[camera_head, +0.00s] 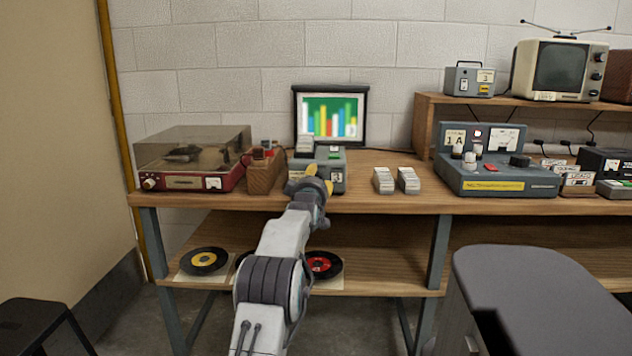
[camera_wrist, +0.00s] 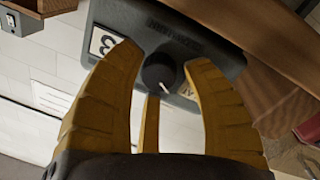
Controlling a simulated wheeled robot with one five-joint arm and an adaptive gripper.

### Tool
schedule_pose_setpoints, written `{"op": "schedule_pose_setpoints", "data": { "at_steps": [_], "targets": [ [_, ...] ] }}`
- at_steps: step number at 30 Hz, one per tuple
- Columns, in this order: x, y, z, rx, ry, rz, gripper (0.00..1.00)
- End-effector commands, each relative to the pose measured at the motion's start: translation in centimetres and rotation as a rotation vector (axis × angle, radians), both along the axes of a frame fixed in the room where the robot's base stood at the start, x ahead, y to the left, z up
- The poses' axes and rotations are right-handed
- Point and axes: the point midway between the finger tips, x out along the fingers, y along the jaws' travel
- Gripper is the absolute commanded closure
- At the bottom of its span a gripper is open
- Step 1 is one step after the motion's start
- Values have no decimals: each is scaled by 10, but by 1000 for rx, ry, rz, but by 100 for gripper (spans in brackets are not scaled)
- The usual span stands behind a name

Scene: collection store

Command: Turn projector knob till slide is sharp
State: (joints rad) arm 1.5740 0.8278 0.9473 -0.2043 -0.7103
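The grey slide projector (camera_head: 331,178) stands near the front of the bench. Behind it, the screen (camera_head: 330,116) shows coloured bars on green, with soft-looking edges. My gripper (camera_head: 319,180) is at the projector's front and hides part of it. In the wrist view the dark round knob (camera_wrist: 159,69) with a white pointer mark lies between the yellow fingers of my open gripper (camera_wrist: 163,62). Gaps show between the knob and the fingers on both sides.
A red record player (camera_head: 192,160) and a wooden block (camera_head: 264,172) stand left of the projector. Two small slide boxes (camera_head: 384,180) and a blue-grey console (camera_head: 497,178) stand to its right. A dark-topped cabinet (camera_head: 545,285) occupies the right foreground, and a black stool (camera_head: 40,318) the left.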

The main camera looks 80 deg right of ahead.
Motion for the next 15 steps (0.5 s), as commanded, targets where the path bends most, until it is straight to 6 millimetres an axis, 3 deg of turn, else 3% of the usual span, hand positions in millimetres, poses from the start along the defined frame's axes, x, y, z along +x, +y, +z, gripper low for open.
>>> {"op": "schedule_pose_setpoints", "data": {
  "at_steps": [15],
  "targets": [
    [1, 0, 1, -2, 0, 1, 100]
  ]
}}
